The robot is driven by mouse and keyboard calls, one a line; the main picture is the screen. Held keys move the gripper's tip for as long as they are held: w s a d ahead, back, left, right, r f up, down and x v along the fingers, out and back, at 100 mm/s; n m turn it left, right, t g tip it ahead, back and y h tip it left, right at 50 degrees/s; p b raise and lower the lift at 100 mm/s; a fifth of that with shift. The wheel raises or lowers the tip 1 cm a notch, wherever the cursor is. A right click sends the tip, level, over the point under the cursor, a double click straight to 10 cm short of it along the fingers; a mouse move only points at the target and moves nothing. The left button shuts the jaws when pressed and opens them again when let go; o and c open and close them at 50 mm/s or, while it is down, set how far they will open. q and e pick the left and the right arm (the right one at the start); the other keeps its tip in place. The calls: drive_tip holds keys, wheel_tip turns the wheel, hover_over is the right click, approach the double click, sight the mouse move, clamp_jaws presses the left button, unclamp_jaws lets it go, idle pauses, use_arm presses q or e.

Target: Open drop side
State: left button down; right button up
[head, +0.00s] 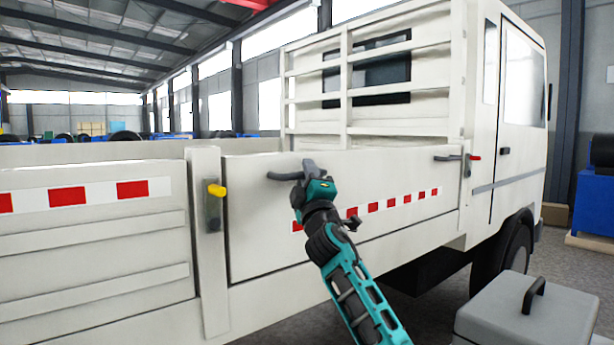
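The truck's white drop side (256,225) stands upright between two posts, with a red and white strip along it. A latch with a yellow grip (217,190) is on its left post (206,255). A latch with a red grip (474,157) is at its right end, near the cab, with a dark bar reaching left over the panel. My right gripper (289,168) is in front of the panel's upper left part, right of the yellow latch. My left gripper is out of view.
Another white side panel (95,255) is left of the left post. A slatted front rack (375,75) and the cab (510,110) stand at the right. A grey case (530,312) with a black handle is at lower right. Grey floor (575,267) lies beyond it.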

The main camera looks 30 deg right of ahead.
drive_tip(key=shift+c, duration=0.2)
clamp_jaws()
drive_tip(key=shift+f, duration=0.15)
